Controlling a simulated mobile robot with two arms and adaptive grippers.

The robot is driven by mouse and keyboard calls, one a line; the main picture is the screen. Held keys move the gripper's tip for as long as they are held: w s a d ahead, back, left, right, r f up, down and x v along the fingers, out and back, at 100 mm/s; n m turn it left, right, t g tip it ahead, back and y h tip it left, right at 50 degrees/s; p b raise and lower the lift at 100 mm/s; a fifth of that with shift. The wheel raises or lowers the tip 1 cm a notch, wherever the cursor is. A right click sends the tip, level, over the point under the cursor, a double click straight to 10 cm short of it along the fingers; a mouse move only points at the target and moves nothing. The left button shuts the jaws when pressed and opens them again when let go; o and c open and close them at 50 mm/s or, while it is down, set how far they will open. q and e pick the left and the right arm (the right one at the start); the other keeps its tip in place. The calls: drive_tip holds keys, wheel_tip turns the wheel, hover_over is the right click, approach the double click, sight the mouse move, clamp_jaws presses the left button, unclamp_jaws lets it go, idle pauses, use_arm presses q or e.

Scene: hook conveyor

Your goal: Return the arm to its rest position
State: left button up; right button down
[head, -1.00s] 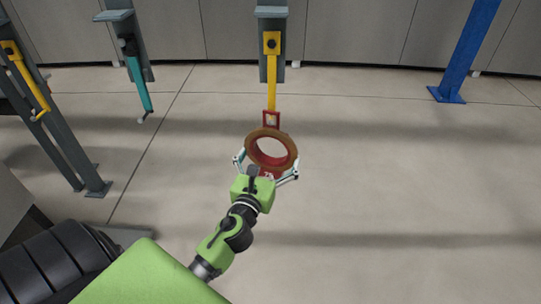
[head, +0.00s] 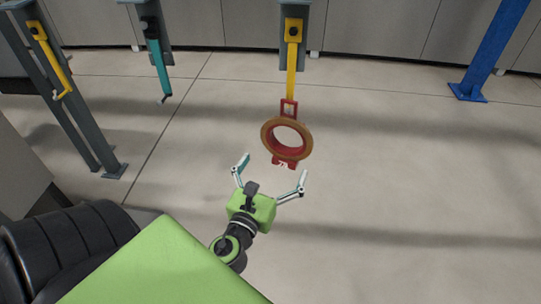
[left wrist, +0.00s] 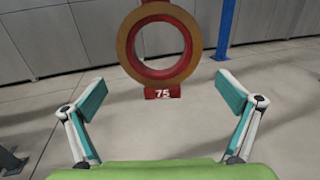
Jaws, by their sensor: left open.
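My left gripper (head: 270,181) is open and empty in the head view, its two fingers spread wide. A red and brown ring (head: 264,138) with a red tag below it hangs from a yellow hook (head: 292,70). The gripper is apart from the ring, on the near side of it. In the left wrist view the ring (left wrist: 126,45) is ahead, above and between the open fingertips (left wrist: 162,93); its tag (left wrist: 162,92) reads 75. My right gripper is not in either view.
A teal hook (head: 158,65) and another yellow hook (head: 50,58) hang empty at the left. A grey post (head: 70,115) stands at the left and a blue post (head: 488,60) at the back right. The floor (head: 410,190) to the right is clear.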

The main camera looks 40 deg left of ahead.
use_arm(q)
drive_tip(key=shift+v, duration=1.5)
drive_tip(key=s+d+f+n+g+h, duration=0.1)
drive_tip(key=s+d+f+n+g, duration=0.3)
drive_tip(key=f, duration=0.9)
drive_tip(key=s+d+f+n+g+h, duration=0.15)
drive_tip(key=f+n, duration=0.45)
drive_tip(key=f, duration=0.7)
drive_tip(key=s+d+f+n+g+h, duration=0.1)
drive_tip(key=s+f+n+g, duration=0.3)
drive_tip(key=f, duration=0.9)
drive_tip(key=s+f+n+g, duration=0.3)
drive_tip(key=s+f+n, duration=0.5)
drive_tip(key=s, duration=0.5)
drive_tip(key=s+d+f+n+g+h, duration=0.1)
drive_tip(key=s+f+n+g, duration=0.3)
drive_tip(key=s+f+n, duration=0.4)
drive_tip(key=s+f, duration=0.3)
drive_tip(key=s, duration=0.2)
drive_tip(key=shift+h, duration=0.25)
